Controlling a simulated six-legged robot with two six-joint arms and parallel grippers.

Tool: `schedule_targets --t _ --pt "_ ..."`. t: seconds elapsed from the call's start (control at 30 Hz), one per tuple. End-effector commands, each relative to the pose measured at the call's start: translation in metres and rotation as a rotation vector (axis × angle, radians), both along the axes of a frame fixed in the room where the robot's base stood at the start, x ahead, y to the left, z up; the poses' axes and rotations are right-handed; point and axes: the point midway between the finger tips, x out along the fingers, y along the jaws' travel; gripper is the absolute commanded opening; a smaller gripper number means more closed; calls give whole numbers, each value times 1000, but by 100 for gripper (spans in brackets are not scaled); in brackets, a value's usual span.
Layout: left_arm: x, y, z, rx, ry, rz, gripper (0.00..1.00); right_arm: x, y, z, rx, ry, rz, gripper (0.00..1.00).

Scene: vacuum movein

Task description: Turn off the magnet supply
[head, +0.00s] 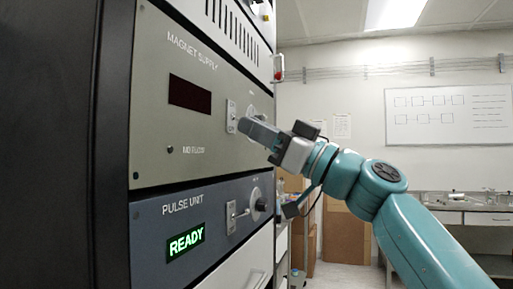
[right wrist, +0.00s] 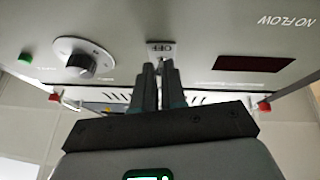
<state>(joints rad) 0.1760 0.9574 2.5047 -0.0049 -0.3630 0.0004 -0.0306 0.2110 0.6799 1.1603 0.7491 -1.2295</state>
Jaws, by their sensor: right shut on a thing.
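The magnet supply (head: 165,115) is the grey-beige rack panel on the left in the head view. Its dark red display (head: 190,93) shows no lit digits, and the display (right wrist: 250,64) is also dark in the right wrist view. A small plate with a toggle switch (head: 231,117) sits right of the display; the plate (right wrist: 160,46) also shows in the right wrist view. My right gripper (head: 245,124) is at this switch, its fingertips close together on the lever, which they mostly hide. My left gripper is out of view.
The pulse unit (head: 150,225) below has a lit green READY display (head: 185,242), its own toggle switch (head: 234,215) and a knob (head: 256,199). A knob (right wrist: 82,60) and green button (right wrist: 25,58) sit near the magnet supply switch. A whiteboard (head: 450,115) hangs behind.

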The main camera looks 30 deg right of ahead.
Motion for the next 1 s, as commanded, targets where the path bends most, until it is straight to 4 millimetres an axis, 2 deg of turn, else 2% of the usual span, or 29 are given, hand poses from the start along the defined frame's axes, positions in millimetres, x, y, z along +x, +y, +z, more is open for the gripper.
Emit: schedule_targets --t 0.1,0.5,0.53,0.6,0.87,1.0 --pt "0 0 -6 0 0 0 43 -1 1 -1 9 -12 2 0" --pt "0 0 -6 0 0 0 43 -1 1 0 14 -16 3 0" --pt "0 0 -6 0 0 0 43 -1 1 0 14 -16 3 18" --pt "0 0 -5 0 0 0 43 0 1 0 14 -16 3 37" --pt "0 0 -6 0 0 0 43 0 1 -1 13 -14 1 37" --pt "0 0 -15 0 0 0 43 -7 -5 -8 14 -15 -1 37"
